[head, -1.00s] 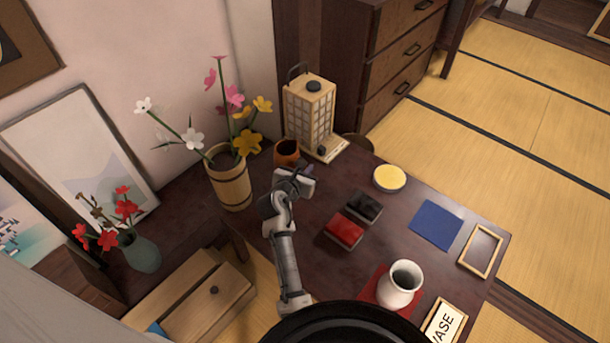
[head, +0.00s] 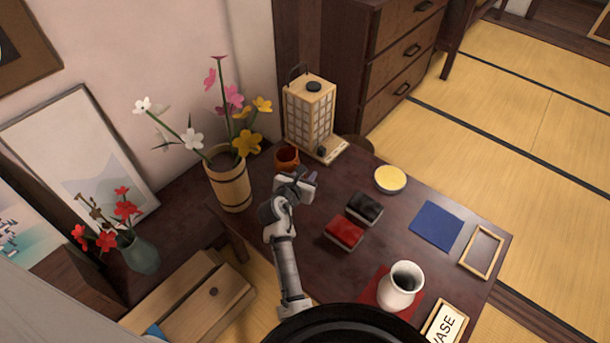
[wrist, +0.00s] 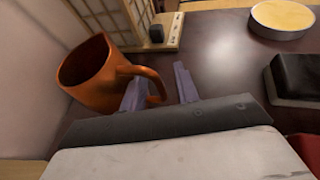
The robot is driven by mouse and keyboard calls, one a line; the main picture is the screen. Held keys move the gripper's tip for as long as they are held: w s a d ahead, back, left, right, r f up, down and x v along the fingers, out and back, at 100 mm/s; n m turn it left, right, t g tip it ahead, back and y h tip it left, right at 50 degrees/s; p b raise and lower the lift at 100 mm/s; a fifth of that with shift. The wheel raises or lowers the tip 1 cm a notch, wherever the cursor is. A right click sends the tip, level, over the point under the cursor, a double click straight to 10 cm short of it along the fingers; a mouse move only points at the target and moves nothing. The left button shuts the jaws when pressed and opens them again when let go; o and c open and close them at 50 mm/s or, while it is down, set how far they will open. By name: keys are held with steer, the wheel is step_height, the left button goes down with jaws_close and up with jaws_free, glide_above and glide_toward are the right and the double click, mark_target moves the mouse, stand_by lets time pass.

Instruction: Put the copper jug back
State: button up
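The copper jug (head: 287,159) is at the far left corner of the dark table, beside the paper lantern. In the wrist view the jug (wrist: 92,78) is at the left, with its loop handle pointing towards my fingers. My gripper (head: 306,180) is just on the near side of the jug. In the wrist view my gripper's two fingers (wrist: 160,88) are apart. The outer part of the handle shows between them, partly hidden by the left finger. I cannot tell whether a finger touches it. The jug's base is hidden in the head view.
The lantern (head: 310,112) stands right behind the jug, and a wooden flower bucket (head: 229,184) stands to its left. A yellow-topped round tin (head: 390,179), a black box (head: 364,209) and a red box (head: 344,232) are to the right. A white vase (head: 398,291) stands nearer.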

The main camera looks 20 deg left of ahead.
steer(key=p+v, duration=0.1)
steer(key=v, duration=1.1)
